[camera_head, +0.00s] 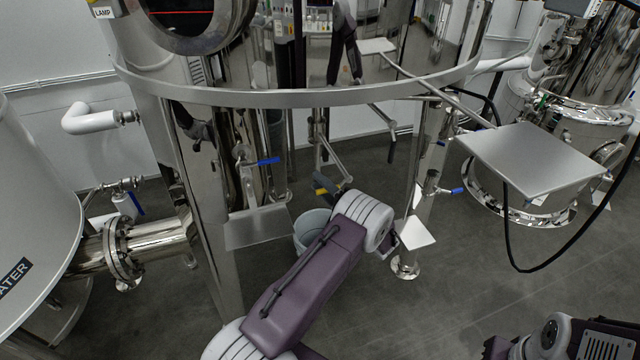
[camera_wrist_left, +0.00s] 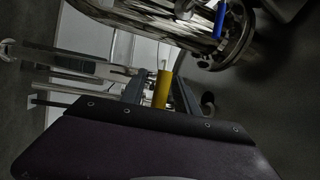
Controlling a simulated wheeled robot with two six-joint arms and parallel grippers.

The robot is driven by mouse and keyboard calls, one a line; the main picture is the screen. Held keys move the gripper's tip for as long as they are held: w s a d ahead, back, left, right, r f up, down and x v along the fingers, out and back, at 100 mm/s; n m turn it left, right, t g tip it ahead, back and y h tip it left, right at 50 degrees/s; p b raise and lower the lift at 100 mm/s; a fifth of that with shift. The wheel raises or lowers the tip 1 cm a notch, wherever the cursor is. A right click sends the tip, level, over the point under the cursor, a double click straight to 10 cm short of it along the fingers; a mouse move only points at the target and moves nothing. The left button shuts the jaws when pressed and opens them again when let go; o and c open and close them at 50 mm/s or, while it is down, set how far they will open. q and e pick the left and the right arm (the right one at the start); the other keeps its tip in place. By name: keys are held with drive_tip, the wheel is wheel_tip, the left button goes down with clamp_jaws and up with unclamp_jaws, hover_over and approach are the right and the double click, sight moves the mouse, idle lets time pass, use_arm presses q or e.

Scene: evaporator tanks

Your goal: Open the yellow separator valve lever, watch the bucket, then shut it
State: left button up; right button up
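The yellow separator valve lever (camera_head: 324,183) shows in the head view above the bucket, partly covered by my left wrist. In the left wrist view the yellow lever (camera_wrist_left: 162,89) stands upright between the two fingers of my left gripper (camera_wrist_left: 160,88). The fingers are apart, with a gap visible on the lever's left side; contact on its right side is unclear. The light grey bucket (camera_head: 308,232) is on the floor below, partly hidden by my left forearm, and its contents are not visible. My right arm shows only at the bottom right; its gripper is out of frame.
The steel tank (camera_head: 300,97) overhangs the lever, with tank legs (camera_head: 205,220) on the left. Blue-handled valves (camera_head: 262,161) sit nearby. A flat steel plate (camera_head: 530,160) and a hanging black cable (camera_head: 510,225) are at the right.

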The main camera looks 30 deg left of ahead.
use_arm(q)
clamp_jaws()
idle(1.5)
